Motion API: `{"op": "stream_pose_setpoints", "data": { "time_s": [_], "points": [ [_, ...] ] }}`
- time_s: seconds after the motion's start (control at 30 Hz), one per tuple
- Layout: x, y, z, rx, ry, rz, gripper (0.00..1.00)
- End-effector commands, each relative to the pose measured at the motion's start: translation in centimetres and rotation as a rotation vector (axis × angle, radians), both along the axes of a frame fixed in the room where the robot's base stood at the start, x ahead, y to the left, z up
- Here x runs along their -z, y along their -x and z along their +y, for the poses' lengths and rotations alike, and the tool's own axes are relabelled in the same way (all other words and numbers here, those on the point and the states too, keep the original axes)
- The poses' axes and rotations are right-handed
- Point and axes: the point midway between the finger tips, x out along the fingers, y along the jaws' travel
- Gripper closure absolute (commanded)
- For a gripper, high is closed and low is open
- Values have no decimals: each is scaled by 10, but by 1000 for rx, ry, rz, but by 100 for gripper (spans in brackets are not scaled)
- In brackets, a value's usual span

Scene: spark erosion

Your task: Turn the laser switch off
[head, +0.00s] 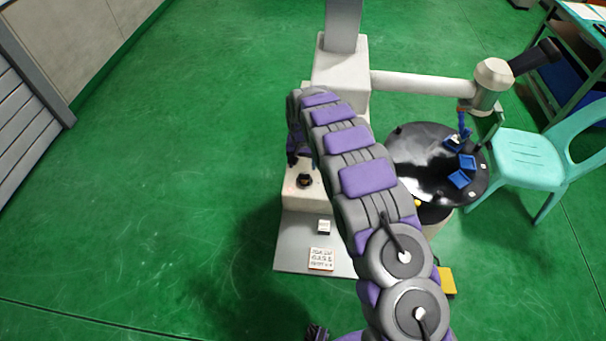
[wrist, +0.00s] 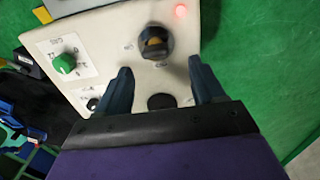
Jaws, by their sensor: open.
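A white control panel fills the upper part of the wrist view. A black rotary switch (wrist: 155,42) with a brownish centre sits on it, beside a lit red light (wrist: 180,10). This looks like the laser switch; its label is too blurred to read. A black knob also shows on the machine in the head view (head: 305,181). My gripper (wrist: 160,72) is open, its two dark fingers pointing at the panel on either side of the space just below the switch. Nothing is between them but a dark round part (wrist: 161,101). In the head view my arm largely hides the gripper.
A green knob (wrist: 65,63) and a small black knob (wrist: 92,104) sit left on the panel. A round black table (head: 420,180) holds blue parts under the machine's white arm (head: 425,83). A turquoise chair (head: 530,157) stands right. Green floor at left is clear.

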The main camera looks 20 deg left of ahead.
Motion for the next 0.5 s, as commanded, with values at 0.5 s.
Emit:
{"op": "stream_pose_setpoints", "data": {
  "time_s": [0.5],
  "points": [
    [63,0,-3,1,-2,-1,32]
  ]
}}
